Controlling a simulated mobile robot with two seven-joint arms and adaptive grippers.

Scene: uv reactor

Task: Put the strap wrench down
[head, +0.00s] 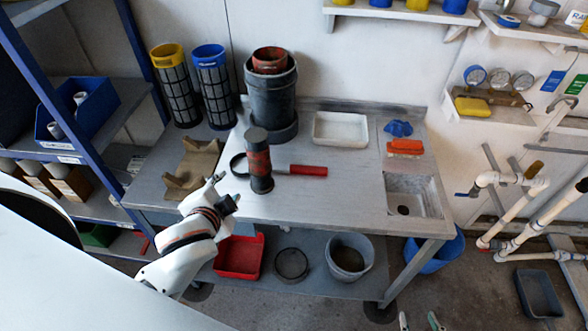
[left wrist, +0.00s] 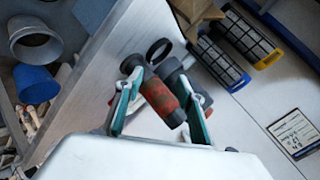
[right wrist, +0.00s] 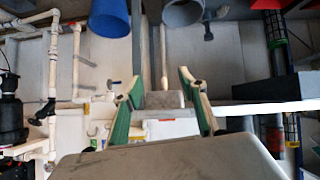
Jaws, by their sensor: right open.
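The strap wrench lies on the grey workbench, with its red handle (head: 308,170) to the right of a red-and-black cylinder (head: 260,165) and its dark strap loop (head: 238,165) to the left. The cylinder stands upright and hides the wrench's middle. The loop also shows in the left wrist view (left wrist: 159,50). My left gripper (head: 221,192) is open just in front and left of the cylinder. In the left wrist view the cylinder (left wrist: 162,98) appears between its fingers; contact cannot be told. My right gripper (head: 419,321) is open and empty, away from the bench.
A brown cradle (head: 195,165) and mesh filters (head: 178,90) stand at the left of the bench. A dark housing (head: 270,95) and a white tray (head: 340,130) are at the back. A sink (head: 412,197) is at the right. The bench's front middle is clear.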

